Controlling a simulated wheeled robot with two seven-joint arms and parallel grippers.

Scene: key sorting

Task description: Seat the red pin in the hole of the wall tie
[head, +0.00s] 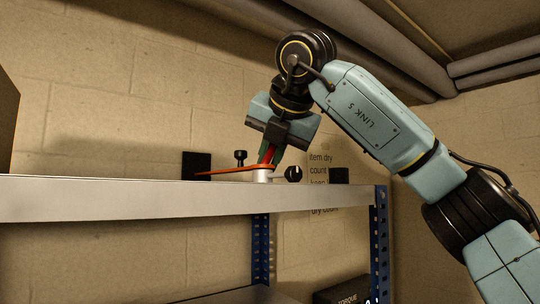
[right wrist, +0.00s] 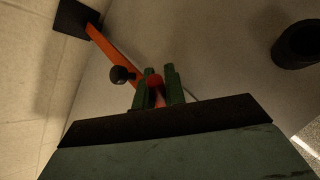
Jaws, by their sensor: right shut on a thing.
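The wall tie (head: 230,169) is a flat orange bar running from a black plate (head: 196,165) at the wall to a pale round post (head: 262,176) on the shelf. The tie also shows in the right wrist view (right wrist: 110,48). My right gripper (head: 268,156) points down over the tie's free end, with its green fingers shut on the red pin (right wrist: 155,83). The red pin shows between the fingers in the head view too (head: 269,155). The fingers and pin hide the hole, so I cannot tell whether the pin tip is in it. My left gripper is not in view.
A black knob (head: 240,156) stands behind the tie. A round black knob (head: 294,173) and a black cylinder (head: 339,175) sit to the right on the shelf (head: 120,200). A dark box (head: 345,291) is below.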

